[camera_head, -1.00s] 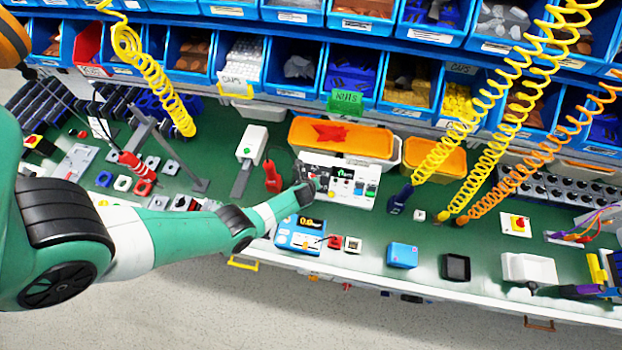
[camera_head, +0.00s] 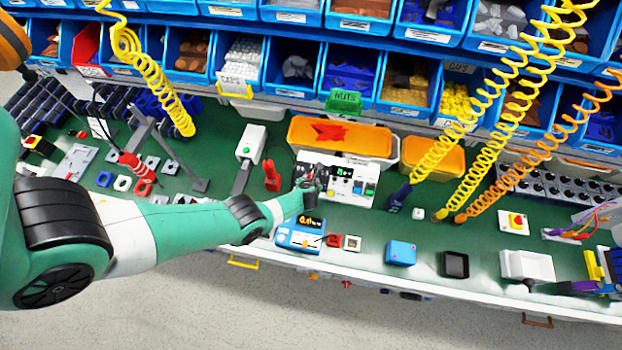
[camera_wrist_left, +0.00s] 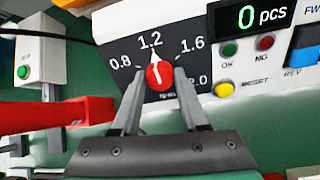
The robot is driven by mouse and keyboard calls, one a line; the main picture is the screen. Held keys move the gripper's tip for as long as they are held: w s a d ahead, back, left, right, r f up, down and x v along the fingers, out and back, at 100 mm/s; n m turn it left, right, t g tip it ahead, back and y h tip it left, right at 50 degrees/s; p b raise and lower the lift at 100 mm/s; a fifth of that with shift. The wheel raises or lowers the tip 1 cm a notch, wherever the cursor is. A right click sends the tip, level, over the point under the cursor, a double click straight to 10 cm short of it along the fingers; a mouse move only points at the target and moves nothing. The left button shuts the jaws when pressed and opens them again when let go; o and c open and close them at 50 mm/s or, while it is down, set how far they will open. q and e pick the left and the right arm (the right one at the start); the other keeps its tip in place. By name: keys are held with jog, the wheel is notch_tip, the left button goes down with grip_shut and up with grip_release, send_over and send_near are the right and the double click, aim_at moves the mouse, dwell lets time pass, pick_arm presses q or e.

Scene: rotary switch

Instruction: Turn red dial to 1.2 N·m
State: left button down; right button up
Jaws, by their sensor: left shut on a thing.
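The red dial (camera_wrist_left: 159,75) is in the left wrist view, on a dark scale plate (camera_wrist_left: 185,58) marked 0.8, 1.2, 1.6 and 2.0. A white pointer at the dial's upper edge points up at the 1.2 mark. My left gripper (camera_wrist_left: 160,82) is shut on the dial, one finger on each side. In the head view my left gripper (camera_head: 312,178) is at the left part of the white control box (camera_head: 340,184) and hides the dial. My right gripper is not in view.
Beside the scale, the box carries a "0 pcs" display (camera_wrist_left: 262,15) and green, red and yellow buttons. A red object (camera_wrist_left: 55,115) lies left of my fingers. A blue meter (camera_head: 299,235) stands in front of the box. An orange bin (camera_head: 342,138) is behind it.

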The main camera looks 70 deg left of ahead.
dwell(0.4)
pick_arm(q)
jog(key=shift+c, duration=2.1)
grip_release()
jog(key=p+v, duration=1)
jog(key=v, duration=0.1)
jog(key=shift+d+r, duration=0.2)
